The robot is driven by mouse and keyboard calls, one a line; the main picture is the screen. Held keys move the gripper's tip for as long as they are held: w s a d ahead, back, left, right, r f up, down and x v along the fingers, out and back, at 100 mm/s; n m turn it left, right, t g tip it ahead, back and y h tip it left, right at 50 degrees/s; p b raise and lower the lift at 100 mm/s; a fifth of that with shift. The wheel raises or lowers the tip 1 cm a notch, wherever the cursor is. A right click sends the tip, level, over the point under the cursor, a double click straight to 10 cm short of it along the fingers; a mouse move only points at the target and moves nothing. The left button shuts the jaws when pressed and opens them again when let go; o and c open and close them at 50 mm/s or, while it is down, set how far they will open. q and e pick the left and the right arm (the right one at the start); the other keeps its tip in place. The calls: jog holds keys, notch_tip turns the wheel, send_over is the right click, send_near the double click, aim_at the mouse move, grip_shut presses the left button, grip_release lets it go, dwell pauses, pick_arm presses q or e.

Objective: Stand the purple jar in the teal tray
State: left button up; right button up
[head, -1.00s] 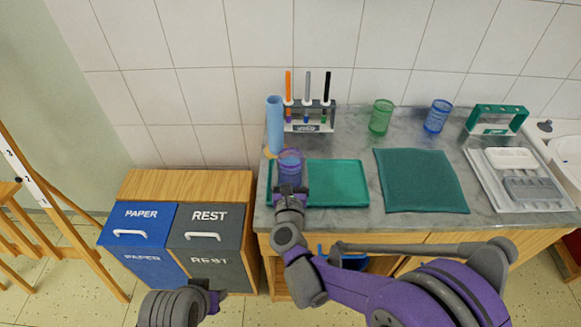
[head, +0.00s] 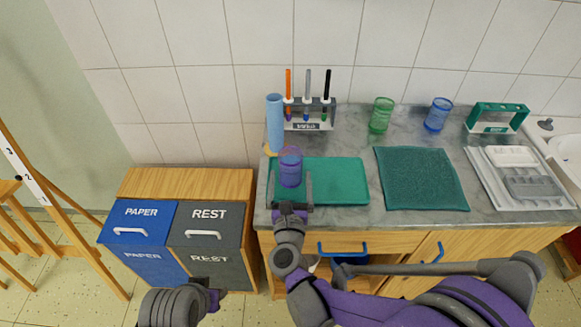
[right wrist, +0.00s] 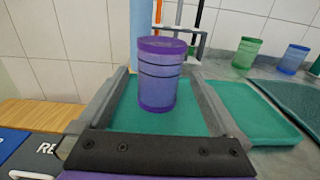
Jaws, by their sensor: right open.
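The purple jar (head: 290,167) stands upright in the left part of the teal tray (head: 340,183), on the counter. My right gripper (head: 291,190) is open on the near side of the jar, low over the tray's front edge. In the right wrist view the purple jar (right wrist: 160,82) stands on the teal tray (right wrist: 255,125) between the two spread fingers, with a visible gap on each side.
A light blue cylinder (head: 275,122) and a rack with several markers (head: 310,125) stand close behind the jar. A dark teal mat (head: 420,180) lies to the right. A green cup (head: 381,116) and a blue cup (head: 438,115) stand further back. Bins (head: 210,235) are at left.

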jog(key=s, duration=0.6)
jog(key=shift+s, duration=0.35)
jog(key=s+d+f+m+g, duration=0.4)
jog(key=s+d+m, duration=0.5)
jog(key=m, duration=0.9)
jog(key=s+d+f+m+g, duration=0.3)
jog(key=s+d+m+g, duration=0.6)
jog(key=m, duration=0.9)
jog(key=shift+s+d+f, duration=0.25)
jog(key=shift+s+f, duration=0.15)
jog(key=shift+s, duration=0.2)
